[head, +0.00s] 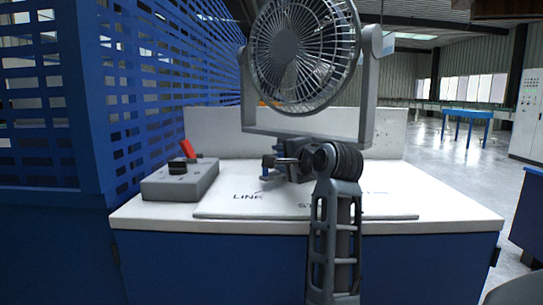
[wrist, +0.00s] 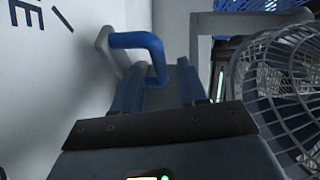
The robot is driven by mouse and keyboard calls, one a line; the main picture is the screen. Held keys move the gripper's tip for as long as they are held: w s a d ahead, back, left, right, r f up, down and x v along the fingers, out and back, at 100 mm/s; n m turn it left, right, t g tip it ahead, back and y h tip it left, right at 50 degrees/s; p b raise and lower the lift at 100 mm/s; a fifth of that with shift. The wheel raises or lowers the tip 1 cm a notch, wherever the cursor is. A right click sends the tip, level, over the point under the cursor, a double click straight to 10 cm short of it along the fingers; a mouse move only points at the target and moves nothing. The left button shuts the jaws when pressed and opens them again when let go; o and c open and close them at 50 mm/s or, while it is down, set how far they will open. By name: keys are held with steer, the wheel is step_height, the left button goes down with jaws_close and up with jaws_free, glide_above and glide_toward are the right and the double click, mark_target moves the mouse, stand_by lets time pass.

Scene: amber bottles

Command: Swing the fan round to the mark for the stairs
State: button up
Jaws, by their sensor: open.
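The fan (head: 303,52) has a round wire cage in a grey U-shaped yoke (head: 300,141) above a white bench top. Its cage also shows at the right of the wrist view (wrist: 285,90). A flat board under it has black lettering, "LINK" (head: 248,197) and a word starting "ST" (head: 304,206); my arm covers the rest of that word. My gripper (wrist: 160,82) is open low by the fan's base. A blue bent handle (wrist: 136,40) stands at the fingertips, one leg reaching down between the fingers. Contact cannot be told. The base is mostly hidden behind my arm.
A grey control box (head: 180,182) with a black knob and a red lever (head: 187,149) sits on the bench's left. A blue slotted screen (head: 135,100) rises at the left. The bench top (head: 440,208) is clear at the right.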

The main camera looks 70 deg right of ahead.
steer(key=shift+x, duration=2.65)
steer(key=shift+c, duration=0.4)
jaws_close()
